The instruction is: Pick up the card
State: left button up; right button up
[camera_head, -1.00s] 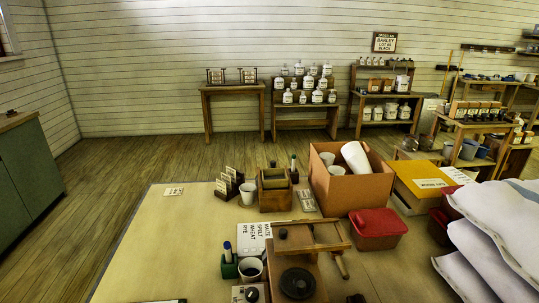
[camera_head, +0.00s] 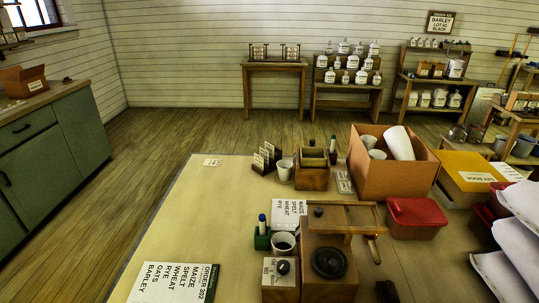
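Several card-like things lie on the table, and I cannot tell which one the task means. A large white order card (camera_head: 176,284) with a green edge strip lies flat at the near left; it reads ORDER 302 with a list of grains, and the bottom frame edge cuts it. A second printed card (camera_head: 288,212) lies behind the grinder, partly hidden by it. A small white card (camera_head: 212,162) lies alone near the table's far left edge. Small cards (camera_head: 268,153) stand in a dark holder. Neither of my grippers is in view.
A cardboard box (camera_head: 395,176) and a red-lidded tub (camera_head: 417,212) stand further right. The tabletop's left part (camera_head: 190,215) is clear.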

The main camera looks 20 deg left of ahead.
aim_at(268, 147)
jog(key=j+u, duration=0.15)
jog(key=u, duration=3.65)
jog(key=i+z, duration=0.15)
jog(key=i, duration=0.3)
jog(key=i+j+z, duration=0.15)
jog(key=i, duration=0.25)
jog(key=i+j+z, duration=0.15)
jog(key=i, duration=0.3)
jog(key=i+l+z, duration=0.15)
jog(key=i+z, duration=0.25)
jog(key=i+l+z, duration=0.1)
jog(key=z, duration=0.35)
jog(key=i+j+z, duration=0.15)
jog(key=i+z, duration=0.25)
jog(key=i+j+z, duration=0.15)
jog(key=i+z, duration=0.3)
jog(key=i+l+z, duration=0.2)
jog(key=i+z, duration=0.9)
jog(key=i, duration=0.9)
jog(key=i+z, duration=0.15)
jog(key=i, duration=0.55)
